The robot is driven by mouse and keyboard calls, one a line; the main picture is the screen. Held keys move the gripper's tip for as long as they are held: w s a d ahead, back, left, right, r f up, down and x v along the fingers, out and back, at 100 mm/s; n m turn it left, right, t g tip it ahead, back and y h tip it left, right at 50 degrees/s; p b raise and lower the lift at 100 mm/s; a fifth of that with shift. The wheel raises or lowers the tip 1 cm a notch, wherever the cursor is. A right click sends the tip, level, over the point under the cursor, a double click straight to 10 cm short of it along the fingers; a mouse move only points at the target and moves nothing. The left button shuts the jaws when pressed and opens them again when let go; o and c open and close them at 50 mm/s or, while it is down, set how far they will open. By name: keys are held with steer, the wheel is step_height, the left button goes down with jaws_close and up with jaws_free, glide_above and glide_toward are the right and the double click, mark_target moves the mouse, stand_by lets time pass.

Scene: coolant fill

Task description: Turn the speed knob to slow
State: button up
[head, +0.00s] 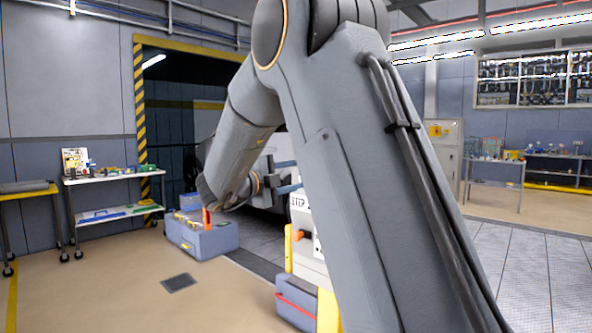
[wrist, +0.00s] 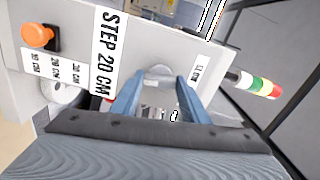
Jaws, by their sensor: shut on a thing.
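In the wrist view, my gripper (wrist: 157,92) has its two blue fingers closed around a pale grey rounded knob (wrist: 158,73) on a light grey control panel (wrist: 75,15). This appears to be the speed knob. Its lower part is hidden between the fingers, and I cannot tell which setting it points to. A white label reading "STEP 20 CM" (wrist: 107,50) is left of the fingers. A small label (wrist: 196,70) to the right is too small to read surely. In the head view my arm covers much of the panel, and the knob is not visible.
An orange knob (wrist: 38,36) sits at the panel's left, above small centimetre labels. A striped red, green and white lamp stack (wrist: 255,85) juts out at right. In the head view, a grey toolbox (head: 205,240) stands on the floor and a shelf cart (head: 110,175) at left.

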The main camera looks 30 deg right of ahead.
steer(key=shift+f+n+p, duration=0.1)
steer(key=shift+n+p, duration=2.6)
steer(key=shift+n, duration=1)
steer(key=shift+s, duration=0.1)
steer(key=o, duration=1.1)
steer(key=shift+c, duration=0.2)
steer(key=shift+a, duration=0.1)
steer(key=b+v, duration=0.2)
steer(key=v, duration=0.5)
steer(key=shift+s+a, duration=0.15)
steer(key=shift+a, duration=0.15)
